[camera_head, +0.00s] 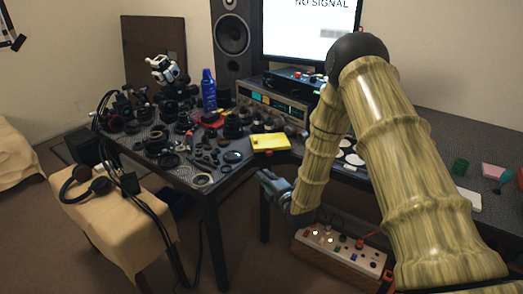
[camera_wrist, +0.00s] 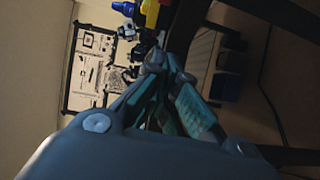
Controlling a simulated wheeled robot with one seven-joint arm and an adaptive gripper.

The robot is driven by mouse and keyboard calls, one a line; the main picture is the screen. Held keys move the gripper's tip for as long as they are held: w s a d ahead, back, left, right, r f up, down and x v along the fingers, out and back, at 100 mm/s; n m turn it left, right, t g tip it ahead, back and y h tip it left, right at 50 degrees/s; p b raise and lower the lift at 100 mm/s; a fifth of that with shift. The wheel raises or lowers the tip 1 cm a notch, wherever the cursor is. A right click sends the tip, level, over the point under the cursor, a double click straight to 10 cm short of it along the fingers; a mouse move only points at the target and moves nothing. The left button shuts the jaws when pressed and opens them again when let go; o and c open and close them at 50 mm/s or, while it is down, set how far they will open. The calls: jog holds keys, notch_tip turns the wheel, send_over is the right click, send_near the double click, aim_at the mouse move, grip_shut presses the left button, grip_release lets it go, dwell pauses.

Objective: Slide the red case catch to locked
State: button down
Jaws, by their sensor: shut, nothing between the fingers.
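A yellow case (camera_head: 270,141) lies at the table's front edge in the head view. A small red catch (camera_head: 268,153) shows on its near side; I cannot tell its position along its travel. My gripper (camera_head: 263,174) is below and in front of the case, apart from it, beside the table edge. In the wrist view my gripper (camera_wrist: 163,62) has its fingertips together with nothing between them. Part of the yellow case (camera_wrist: 150,12) shows beyond the fingertips at the top of that view, cut off by the frame.
The black table (camera_head: 216,184) is crowded with dark lens parts left of the case. A blue bottle (camera_head: 209,90) stands behind them. A power strip (camera_head: 338,246) with switches sits low, below my arm. Headphones (camera_head: 85,184) lie on a cloth-covered seat at left.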

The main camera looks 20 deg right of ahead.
aim_at(257, 153)
jog(key=shift+w+r, duration=0.25)
jog(key=shift+r, duration=0.35)
jog(key=shift+w, duration=0.1)
jog(key=x, duration=0.9)
jog(key=shift+w+r+p, duration=0.1)
jog(key=shift+w+p, duration=0.1)
jog(key=shift+p, duration=0.15)
jog(key=d, duration=0.2)
jog(key=shift+d, duration=0.9)
